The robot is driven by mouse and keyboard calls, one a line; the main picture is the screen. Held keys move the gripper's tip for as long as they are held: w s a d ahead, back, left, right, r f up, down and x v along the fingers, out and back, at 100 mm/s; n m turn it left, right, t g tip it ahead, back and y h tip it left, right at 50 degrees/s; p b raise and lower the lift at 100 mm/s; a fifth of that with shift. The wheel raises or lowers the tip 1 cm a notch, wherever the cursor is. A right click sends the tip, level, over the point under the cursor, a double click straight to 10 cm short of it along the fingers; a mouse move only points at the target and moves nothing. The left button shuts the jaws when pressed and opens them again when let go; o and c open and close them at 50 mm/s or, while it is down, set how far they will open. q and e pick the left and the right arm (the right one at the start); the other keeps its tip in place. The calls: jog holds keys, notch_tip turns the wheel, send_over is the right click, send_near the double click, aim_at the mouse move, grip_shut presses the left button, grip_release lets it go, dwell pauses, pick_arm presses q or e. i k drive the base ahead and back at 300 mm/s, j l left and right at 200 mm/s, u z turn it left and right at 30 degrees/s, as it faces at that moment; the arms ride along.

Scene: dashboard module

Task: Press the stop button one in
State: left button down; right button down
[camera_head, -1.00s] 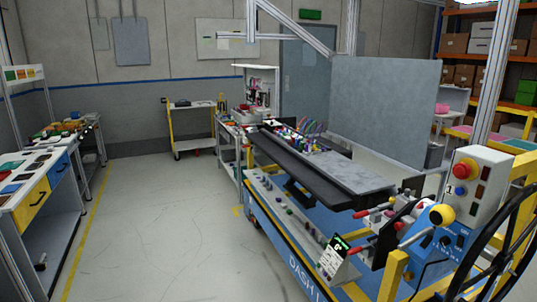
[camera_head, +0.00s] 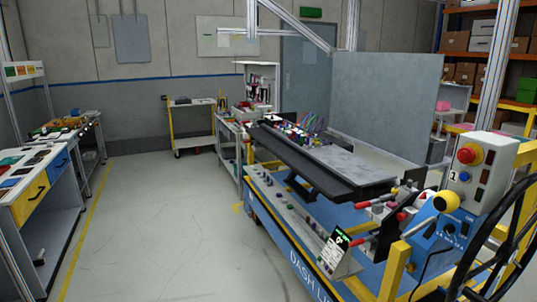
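The stop button (camera_head: 468,153) is a red mushroom-shaped knob on a yellow base. It sits at the top of a white control box (camera_head: 492,158) at the right of the head view, and appears to stand out from its base. A small blue button (camera_head: 464,177) is below it, with a label that looks like "1" beside it. Dark square elements line the box's right side. Neither of my grippers is in view, and nothing covers the stop button.
Below the box is a blue dashboard station (camera_head: 284,212) with a yellow ball knob (camera_head: 447,201), red-handled levers and a tilted small screen (camera_head: 337,248). A black wheel (camera_head: 487,268) fills the lower right. A workbench (camera_head: 62,222) stands left; the floor (camera_head: 165,215) between is clear.

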aim_at(464, 156)
jog(key=z, duration=1.25)
